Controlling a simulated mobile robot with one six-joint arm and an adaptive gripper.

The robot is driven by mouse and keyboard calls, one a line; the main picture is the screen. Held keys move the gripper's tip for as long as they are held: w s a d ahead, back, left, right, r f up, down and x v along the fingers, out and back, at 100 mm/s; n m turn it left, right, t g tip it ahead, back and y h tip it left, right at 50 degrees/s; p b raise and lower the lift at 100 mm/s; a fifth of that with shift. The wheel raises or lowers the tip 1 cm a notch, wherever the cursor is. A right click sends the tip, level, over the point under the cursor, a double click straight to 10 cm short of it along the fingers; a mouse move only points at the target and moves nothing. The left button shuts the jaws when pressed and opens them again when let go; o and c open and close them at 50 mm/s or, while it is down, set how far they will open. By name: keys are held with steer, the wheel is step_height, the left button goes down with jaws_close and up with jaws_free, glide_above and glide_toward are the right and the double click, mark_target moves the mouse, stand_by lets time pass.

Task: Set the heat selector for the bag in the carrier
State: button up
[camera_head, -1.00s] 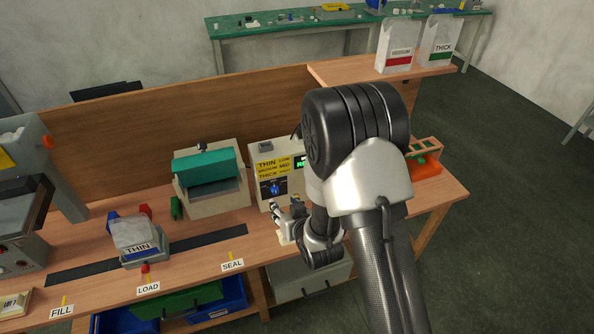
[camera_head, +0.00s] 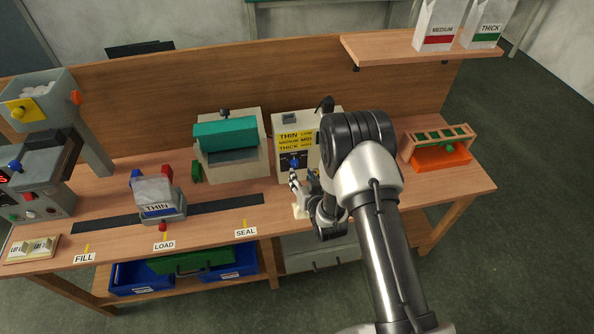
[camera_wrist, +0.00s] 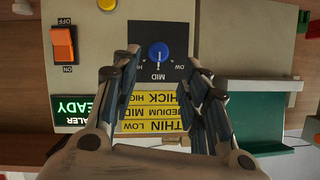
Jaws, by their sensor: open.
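The bag (camera_head: 154,192) labelled THIN, with a blue band, stands in the carrier (camera_head: 172,219) at the LOAD mark. The heat selector is a blue knob (camera_wrist: 160,54) on a black dial plate (camera_wrist: 178,73) on the sealer's front; it also shows in the head view (camera_head: 293,163). In the upside-down wrist view the dial reads HI at left, MID below and LOW at right. The knob's white line stands upright in the picture, in line with MID. My gripper (camera_wrist: 162,66) is open, its fingers either side of the knob; contact cannot be told.
The yellow chart (camera_wrist: 155,112) pairs THIN with LOW, MEDIUM with MID, THICK with HIGH. A green READY display (camera_wrist: 73,109) and orange switch (camera_wrist: 63,44) sit beside it. The teal-topped press (camera_head: 225,135) stands left of the sealer. An orange tray (camera_head: 440,158) lies right.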

mark_target(295, 166)
steer(key=b+x, duration=0.1)
steer(key=x, duration=0.6)
steer(key=shift+r, duration=0.1)
steer(key=shift+c, duration=0.6)
jaws_close()
